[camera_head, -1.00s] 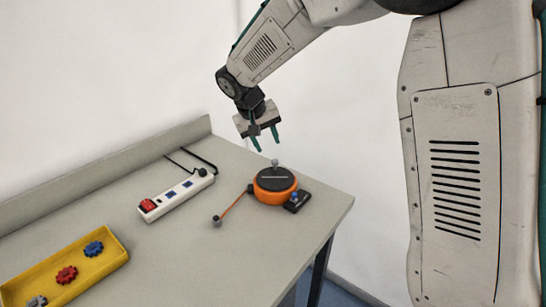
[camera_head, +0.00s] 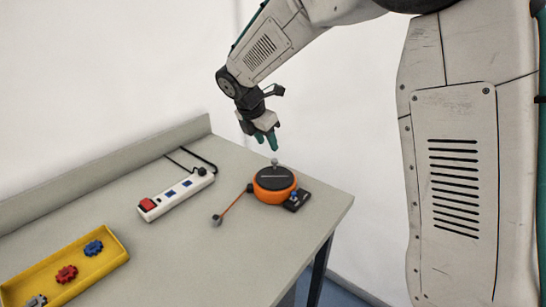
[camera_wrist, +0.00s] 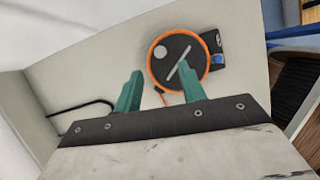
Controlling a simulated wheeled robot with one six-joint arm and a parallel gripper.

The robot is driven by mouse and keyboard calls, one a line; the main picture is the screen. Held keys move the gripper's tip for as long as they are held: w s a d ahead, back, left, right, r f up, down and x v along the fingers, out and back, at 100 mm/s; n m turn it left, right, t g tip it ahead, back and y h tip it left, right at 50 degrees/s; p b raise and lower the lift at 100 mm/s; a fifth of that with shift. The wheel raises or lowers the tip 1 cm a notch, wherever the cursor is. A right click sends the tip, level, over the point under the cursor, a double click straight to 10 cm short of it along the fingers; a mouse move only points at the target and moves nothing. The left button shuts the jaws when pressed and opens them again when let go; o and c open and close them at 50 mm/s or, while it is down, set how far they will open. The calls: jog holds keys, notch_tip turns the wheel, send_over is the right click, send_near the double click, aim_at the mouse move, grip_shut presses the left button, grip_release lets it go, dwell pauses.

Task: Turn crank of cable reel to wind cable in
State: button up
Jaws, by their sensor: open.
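The orange cable reel (camera_head: 274,186) with a black top stands near the right end of the bench. Its crank knob (camera_head: 274,162), small and grey, rises from the far side of the top. An orange cable (camera_head: 233,204) runs out to the left and ends in a grey ball (camera_head: 216,220) on the bench. My gripper (camera_head: 269,147) is open and empty just above the knob, apart from it. In the wrist view my gripper (camera_wrist: 160,92) shows its two green fingers spread. The reel (camera_wrist: 176,84) is there beyond the fingers, with the round knob (camera_wrist: 160,52) on its top.
A white power strip (camera_head: 178,196) with a red switch lies left of the reel, its black cord behind it. A yellow tray (camera_head: 110,245) with coloured gears is at the front left. A small black block with a blue knob (camera_head: 295,198) adjoins the reel. The bench's right edge is close.

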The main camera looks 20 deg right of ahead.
aim_at(274, 160)
jog(key=x, duration=0.7)
jog(key=shift+w+d+f, duration=0.1)
jog(key=shift+d+f, duration=0.05)
jog(key=shift+f, duration=0.15)
grip_shut()
